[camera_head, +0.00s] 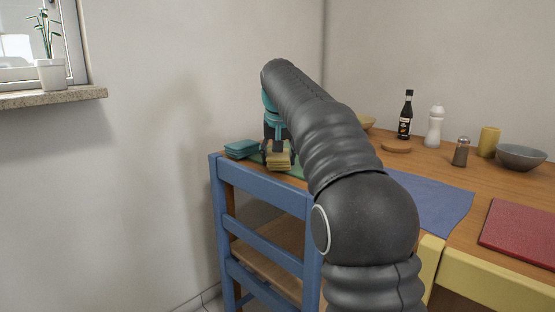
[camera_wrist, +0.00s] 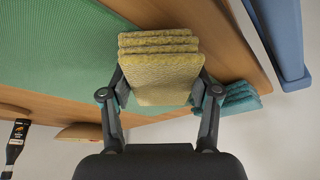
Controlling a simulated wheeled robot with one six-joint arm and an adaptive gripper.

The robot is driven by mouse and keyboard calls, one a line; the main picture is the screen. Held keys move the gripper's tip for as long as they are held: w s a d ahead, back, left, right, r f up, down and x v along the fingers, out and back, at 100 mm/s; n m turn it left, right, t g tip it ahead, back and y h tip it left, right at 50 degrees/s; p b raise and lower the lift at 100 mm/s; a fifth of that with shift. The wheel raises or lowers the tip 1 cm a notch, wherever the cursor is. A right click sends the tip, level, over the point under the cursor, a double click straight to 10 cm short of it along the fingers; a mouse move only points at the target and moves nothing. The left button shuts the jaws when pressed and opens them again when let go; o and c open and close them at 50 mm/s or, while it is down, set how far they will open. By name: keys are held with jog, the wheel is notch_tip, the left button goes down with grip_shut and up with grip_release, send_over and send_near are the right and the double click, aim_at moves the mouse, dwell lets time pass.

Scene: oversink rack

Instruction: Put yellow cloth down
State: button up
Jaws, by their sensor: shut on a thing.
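The yellow cloth (camera_wrist: 160,72) is a folded, layered stack. It sits between the two fingers of my gripper (camera_wrist: 158,92), which is shut on it, in the wrist view. In the head view the yellow cloth (camera_head: 279,160) shows below my gripper (camera_head: 278,148), above or at the table's far left end, behind the blue chair. A green mat (camera_wrist: 60,50) lies under and beside it. I cannot tell whether the cloth touches the mat. My arm hides part of the table.
A folded teal cloth (camera_head: 241,149) lies just left of the yellow one. A blue chair (camera_head: 265,188) stands in front. A dark bottle (camera_head: 405,115), white shaker (camera_head: 435,126), pepper mill (camera_head: 460,153), yellow cup (camera_head: 488,142) and grey bowl (camera_head: 521,157) stand at the right.

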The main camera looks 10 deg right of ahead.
jog(key=o, duration=1.1)
jog(key=shift+f, duration=0.1)
jog(key=p+v, duration=0.4)
jog(key=v, duration=0.8)
